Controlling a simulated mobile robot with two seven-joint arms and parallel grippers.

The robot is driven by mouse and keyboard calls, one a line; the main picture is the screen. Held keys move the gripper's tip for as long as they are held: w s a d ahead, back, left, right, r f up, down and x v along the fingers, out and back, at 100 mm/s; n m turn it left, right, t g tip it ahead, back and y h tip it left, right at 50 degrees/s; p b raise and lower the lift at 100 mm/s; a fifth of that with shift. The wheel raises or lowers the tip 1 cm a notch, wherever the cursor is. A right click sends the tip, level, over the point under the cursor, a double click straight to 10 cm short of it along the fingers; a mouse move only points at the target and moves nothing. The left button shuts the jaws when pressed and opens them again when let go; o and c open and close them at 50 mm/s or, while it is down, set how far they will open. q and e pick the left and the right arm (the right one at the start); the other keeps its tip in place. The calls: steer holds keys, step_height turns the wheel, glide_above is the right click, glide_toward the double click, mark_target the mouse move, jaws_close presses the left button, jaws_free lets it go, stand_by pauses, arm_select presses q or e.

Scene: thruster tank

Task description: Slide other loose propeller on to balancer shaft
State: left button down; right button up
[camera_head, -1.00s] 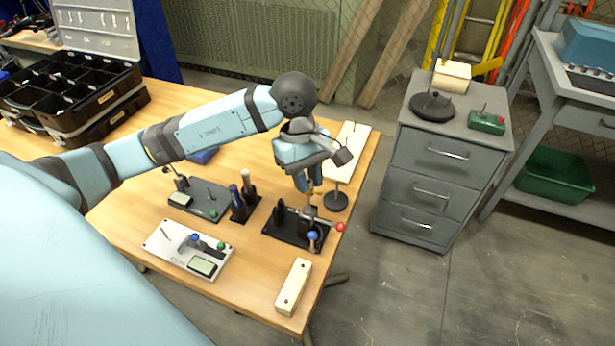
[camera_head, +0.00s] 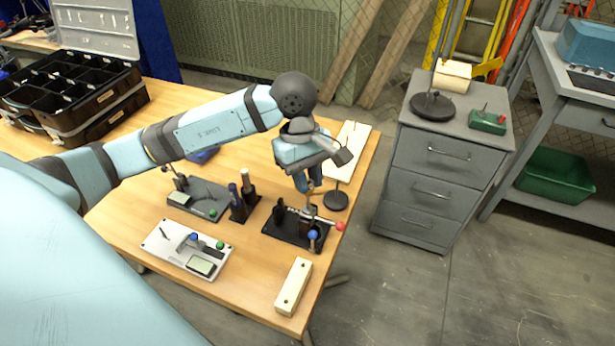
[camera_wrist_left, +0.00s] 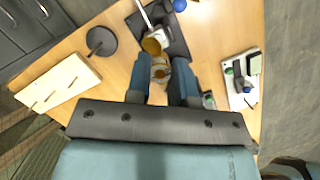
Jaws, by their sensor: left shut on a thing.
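My left gripper (camera_wrist_left: 161,64) is shut on a small brass-coloured propeller (camera_wrist_left: 160,72), largely hidden between the blue fingers. In the head view the left gripper (camera_head: 309,187) points down just above the balancer's black base (camera_head: 290,234) at the table's right side. The wrist view also shows the black base (camera_wrist_left: 178,40), with a silver bar and a round brass-coloured part (camera_wrist_left: 151,46) just beyond the fingertips. Whether the held propeller touches the shaft cannot be told. My right gripper is not in view.
A blue knob (camera_head: 312,235) and a red knob (camera_head: 340,227) are by the base. A round dark stand (camera_head: 336,201) and a white board with pegs (camera_head: 354,140) stand close behind. A pale block (camera_head: 293,287) lies in front. Grey drawers (camera_head: 440,170) stand to the right.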

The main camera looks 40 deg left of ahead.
arm_select(q)
steer(key=shift+f+b, duration=0.5)
steer(key=shift+f, duration=0.1)
steer(key=shift+f+b, duration=0.8)
steer(key=shift+b, duration=0.25)
steer(key=shift+f, duration=0.15)
steer(key=shift+f+b, duration=0.6)
steer(key=shift+b, duration=0.3)
steer(key=shift+f, duration=0.1)
